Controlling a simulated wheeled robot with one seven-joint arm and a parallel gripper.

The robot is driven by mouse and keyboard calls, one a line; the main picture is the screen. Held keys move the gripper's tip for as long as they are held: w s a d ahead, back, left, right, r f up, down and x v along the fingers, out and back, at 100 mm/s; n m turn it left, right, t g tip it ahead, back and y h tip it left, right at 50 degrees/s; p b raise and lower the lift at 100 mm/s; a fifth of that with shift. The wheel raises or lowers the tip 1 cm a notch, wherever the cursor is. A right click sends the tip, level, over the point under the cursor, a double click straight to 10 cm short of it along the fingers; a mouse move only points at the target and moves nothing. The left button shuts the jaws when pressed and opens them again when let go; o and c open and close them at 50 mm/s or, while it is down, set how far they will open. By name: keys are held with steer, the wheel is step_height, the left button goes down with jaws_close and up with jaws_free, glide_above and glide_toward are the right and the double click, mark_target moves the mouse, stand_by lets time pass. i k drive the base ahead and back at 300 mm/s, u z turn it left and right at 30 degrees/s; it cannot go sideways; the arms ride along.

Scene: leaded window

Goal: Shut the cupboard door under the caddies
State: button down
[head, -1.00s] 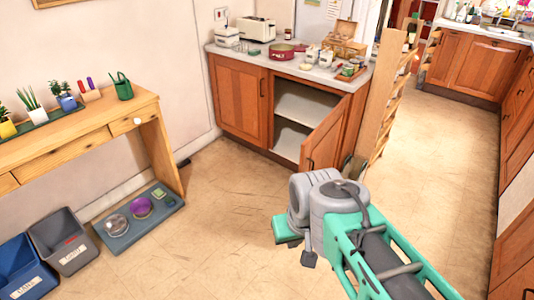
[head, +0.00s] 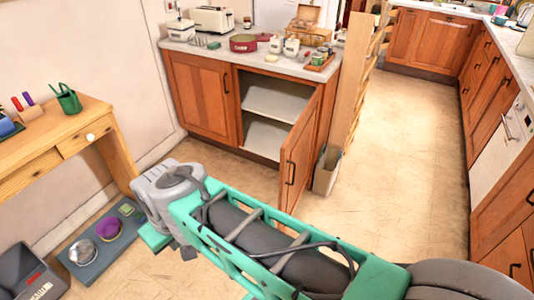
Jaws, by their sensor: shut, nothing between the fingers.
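The cupboard door (head: 299,150) stands wide open, swung out toward me from the right side of the cupboard. Its dark handle (head: 291,173) is on the face turned right. The open cupboard shows a pale shelf (head: 275,104) inside. White caddies (head: 291,47) stand on the counter above it. My gripper (head: 188,252) is low over the floor, left of the door and apart from it. It looks shut and empty, partly hidden by my wrist. My forearm hides the floor in front of the door.
A closed cupboard door (head: 202,97) is left of the opening. A wooden rack (head: 357,90) and a bin (head: 327,170) stand close right of the open door. A wooden side table (head: 85,135) and a tray (head: 85,262) with bowls are at left. Floor is clear at right.

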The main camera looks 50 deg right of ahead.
mark_target(296, 152)
steer(key=z, duration=0.25)
steer(key=i, duration=0.75)
steer(key=z, duration=0.8)
steer(key=i, duration=0.35)
steer(key=z, duration=0.4)
